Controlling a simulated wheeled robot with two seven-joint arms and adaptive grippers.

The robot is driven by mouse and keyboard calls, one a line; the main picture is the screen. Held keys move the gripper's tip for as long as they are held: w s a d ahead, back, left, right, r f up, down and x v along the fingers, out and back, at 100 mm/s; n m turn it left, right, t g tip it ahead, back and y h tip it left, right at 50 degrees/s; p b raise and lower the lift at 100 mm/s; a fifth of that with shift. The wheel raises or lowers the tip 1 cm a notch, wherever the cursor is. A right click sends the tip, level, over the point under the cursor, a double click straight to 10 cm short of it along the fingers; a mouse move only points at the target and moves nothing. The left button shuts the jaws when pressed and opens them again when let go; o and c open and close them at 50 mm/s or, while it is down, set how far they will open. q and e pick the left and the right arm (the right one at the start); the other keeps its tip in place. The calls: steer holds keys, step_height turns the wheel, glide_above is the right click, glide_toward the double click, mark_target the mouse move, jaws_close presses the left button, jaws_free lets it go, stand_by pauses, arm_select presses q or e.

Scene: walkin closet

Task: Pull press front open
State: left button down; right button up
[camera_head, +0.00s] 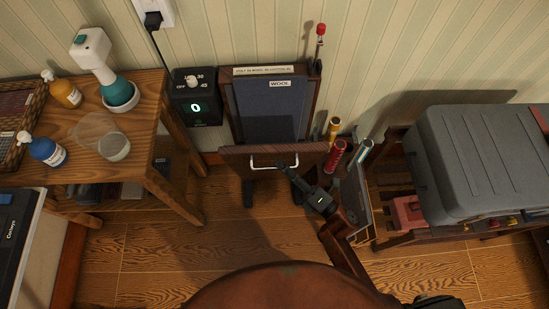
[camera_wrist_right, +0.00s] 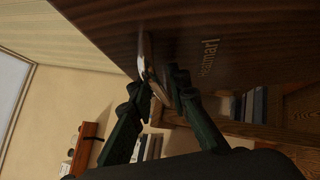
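The press (camera_head: 268,108) stands against the wall, with a dark blue pad and a "WOOL" label. Its brown wooden front (camera_head: 240,154) is tipped outward at the top, leaving a gap to the pad. A pale metal handle (camera_head: 262,164) is on the front; it also shows in the right wrist view (camera_wrist_right: 146,54). My right gripper (camera_head: 284,168) is at the right part of the handle. In the right wrist view its fingertips (camera_wrist_right: 160,82) lie on either side of the bar and appear closed on it. My left gripper is not in view.
A wooden table (camera_head: 150,140) with bottles stands left. A black dial box (camera_head: 196,97) is beside the press. Coloured rolls (camera_head: 335,156) stand right of it, near a rack with a grey case (camera_head: 485,160). The floor (camera_head: 150,245) in front has free room.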

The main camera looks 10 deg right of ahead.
steer(key=v, duration=0.7)
steer(key=shift+s+d, duration=0.25)
steer(key=shift+d, duration=0.05)
steer(key=shift+f, duration=0.15)
steer(key=shift+c, duration=0.5)
